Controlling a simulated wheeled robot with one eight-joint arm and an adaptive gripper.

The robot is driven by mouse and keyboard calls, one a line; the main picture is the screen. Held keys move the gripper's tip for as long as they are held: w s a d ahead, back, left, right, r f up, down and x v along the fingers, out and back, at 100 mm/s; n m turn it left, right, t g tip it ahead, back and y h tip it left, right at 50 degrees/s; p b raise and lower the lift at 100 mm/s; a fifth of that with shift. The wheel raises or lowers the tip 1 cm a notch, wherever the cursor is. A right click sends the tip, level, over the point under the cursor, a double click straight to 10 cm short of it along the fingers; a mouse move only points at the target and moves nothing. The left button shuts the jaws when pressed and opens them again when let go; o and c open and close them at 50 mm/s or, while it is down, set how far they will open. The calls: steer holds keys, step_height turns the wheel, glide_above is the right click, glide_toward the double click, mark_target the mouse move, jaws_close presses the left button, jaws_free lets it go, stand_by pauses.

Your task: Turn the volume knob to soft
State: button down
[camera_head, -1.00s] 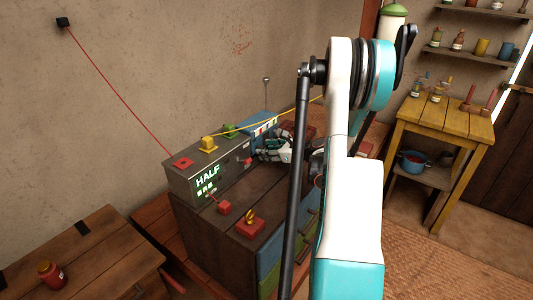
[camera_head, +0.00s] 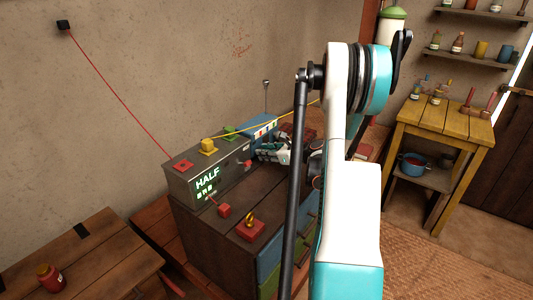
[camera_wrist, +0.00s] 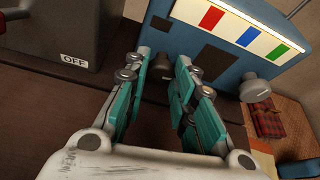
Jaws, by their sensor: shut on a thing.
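A blue panel box (camera_head: 264,127) stands at the back right of the chest, and it fills the upper part of the wrist view (camera_wrist: 140,45). Its front has red, white, yellow, blue and green marks. My gripper (camera_head: 258,150) is at this front. In the wrist view, my gripper's teal-padded fingers (camera_wrist: 163,64) are closed around a dark knob (camera_wrist: 158,68) low on the panel, partly hidden by them. A paler grey knob (camera_wrist: 255,90) sits to the right, outside the fingers. I cannot read a volume label or the knob's setting.
A grey box (camera_head: 222,170) with a lit "HALF" display stands left of the blue box. An "OFF" label (camera_wrist: 75,60) shows close left in the wrist view. A red block with a yellow ring (camera_head: 250,230) sits on the chest top (camera_head: 205,222).

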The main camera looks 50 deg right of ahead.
steer(key=m+y, duration=0.2)
steer(key=shift+d+f+m+b, duration=0.1)
steer(key=shift+d+m+b, duration=0.05)
steer(key=shift+m+b, duration=0.2)
steer(key=shift+d+m+y+b, duration=0.1)
steer(key=shift+m+y+b, duration=0.25)
steer(key=shift+m+y, duration=0.55)
steer(key=shift+m, duration=0.25)
steer(key=c, duration=1.3)
jaws_free()
steer(key=shift+c, duration=0.2)
